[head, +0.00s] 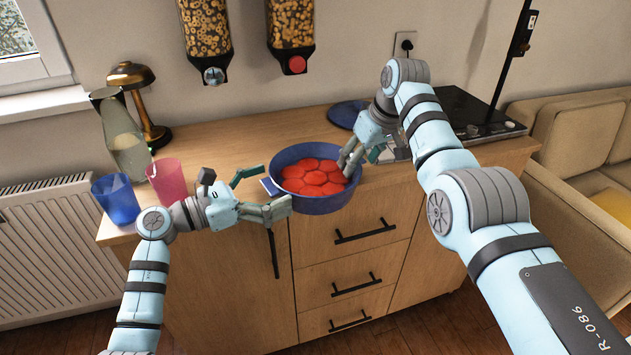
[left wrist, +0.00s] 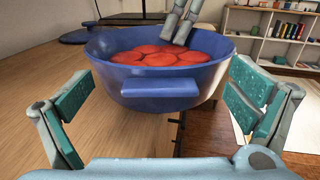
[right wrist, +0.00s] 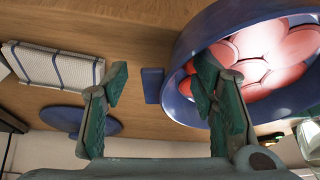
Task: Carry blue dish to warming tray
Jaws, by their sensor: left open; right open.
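The blue dish (head: 323,205), a round pan filled with red slices, stands at the front edge of the wooden counter. My left gripper (head: 263,191) is open at its left side; in the left wrist view its near handle (left wrist: 160,90) lies ahead between the spread fingers. My right gripper (head: 363,157) is open at the right side. In the right wrist view the other handle (right wrist: 152,85) shows between its fingers, one finger overlapping the rim; contact is unclear. A flat black appliance with knobs (head: 465,108), possibly the warming tray, is at the counter's right end.
A blue disc (head: 347,114) lies behind the dish. A striped cloth (right wrist: 58,68) lies near it. A blue cup (head: 116,200), pink cup (head: 167,182), glass carafe (head: 127,150) and brass lamp (head: 143,105) stand at the left. Two cereal dispensers (head: 205,30) hang above.

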